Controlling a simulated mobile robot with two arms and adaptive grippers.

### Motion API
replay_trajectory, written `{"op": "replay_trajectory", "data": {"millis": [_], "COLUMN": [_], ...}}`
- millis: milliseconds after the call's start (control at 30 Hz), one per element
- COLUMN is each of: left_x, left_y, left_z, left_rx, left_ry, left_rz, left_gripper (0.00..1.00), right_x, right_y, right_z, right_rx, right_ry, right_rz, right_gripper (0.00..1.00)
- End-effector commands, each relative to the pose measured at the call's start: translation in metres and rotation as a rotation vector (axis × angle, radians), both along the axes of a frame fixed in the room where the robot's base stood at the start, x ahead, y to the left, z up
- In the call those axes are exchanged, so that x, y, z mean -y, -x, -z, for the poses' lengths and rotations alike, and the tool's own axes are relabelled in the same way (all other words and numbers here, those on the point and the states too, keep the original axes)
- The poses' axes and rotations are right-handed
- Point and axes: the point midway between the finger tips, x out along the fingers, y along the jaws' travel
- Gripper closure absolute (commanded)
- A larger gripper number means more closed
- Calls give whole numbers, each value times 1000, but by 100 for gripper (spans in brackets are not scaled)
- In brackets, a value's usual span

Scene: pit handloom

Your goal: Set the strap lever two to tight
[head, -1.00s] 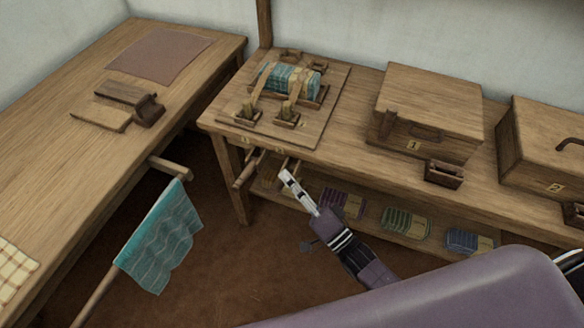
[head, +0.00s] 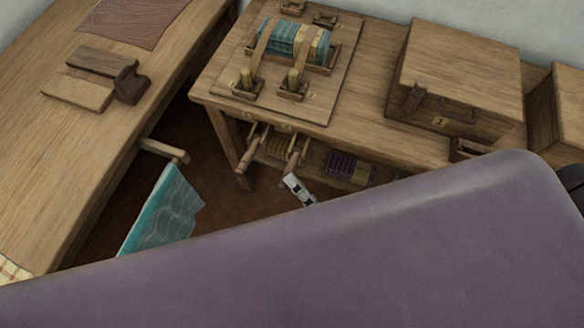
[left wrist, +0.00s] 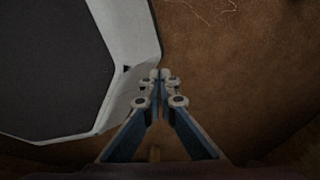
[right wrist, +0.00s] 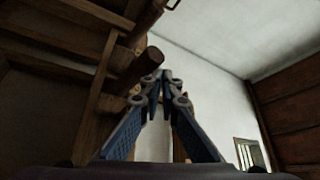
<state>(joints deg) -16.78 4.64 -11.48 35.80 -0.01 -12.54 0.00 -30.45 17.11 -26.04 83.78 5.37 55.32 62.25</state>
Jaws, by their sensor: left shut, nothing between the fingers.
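The bench holds a teal cloth roll (head: 290,42) with two tan straps across it, on a wooden board. Two wooden levers stick out below the bench's front edge, the left one (head: 251,160) and the right one (head: 293,158). I cannot read which number each carries. My right gripper (head: 291,182) is just below the right lever's end. In the right wrist view its fingers (right wrist: 161,76) meet at the tips, and a round wooden rod end (right wrist: 150,58) is close beyond them, slightly left. My left gripper (left wrist: 160,76) is shut and empty above brown floor, outside the head view.
A box marked 1 (head: 450,70) stands on the bench's right. Folded cloths (head: 340,165) lie on the shelf below. A teal cloth (head: 160,215) hangs from a rod at left, beside a long table (head: 90,150). My purple arm link hides the lower foreground.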

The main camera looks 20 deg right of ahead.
Motion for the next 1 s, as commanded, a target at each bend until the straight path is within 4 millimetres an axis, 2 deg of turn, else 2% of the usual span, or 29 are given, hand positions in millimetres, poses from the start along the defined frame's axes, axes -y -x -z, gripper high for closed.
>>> {"op": "replay_trajectory", "data": {"millis": [33,233,533,633,1000], "left_x": [0,-1,-2,-1,0], "left_y": [6,16,10,10,9], "left_z": [2,3,2,2,2], "left_rx": [-8,-23,-14,-13,-13], "left_ry": [-1,-3,-2,-2,-1], "left_rz": [0,0,-1,-1,-1], "left_gripper": [100,100,100,100,100], "right_x": [-4,-5,-5,-2,34], "right_y": [9,12,13,20,79], "right_z": [14,15,15,18,28], "right_rx": [-33,-35,-35,-35,-16], "right_ry": [15,16,16,17,6], "right_rz": [-12,-15,-16,-17,-7], "right_gripper": [100,100,100,100,100]}}
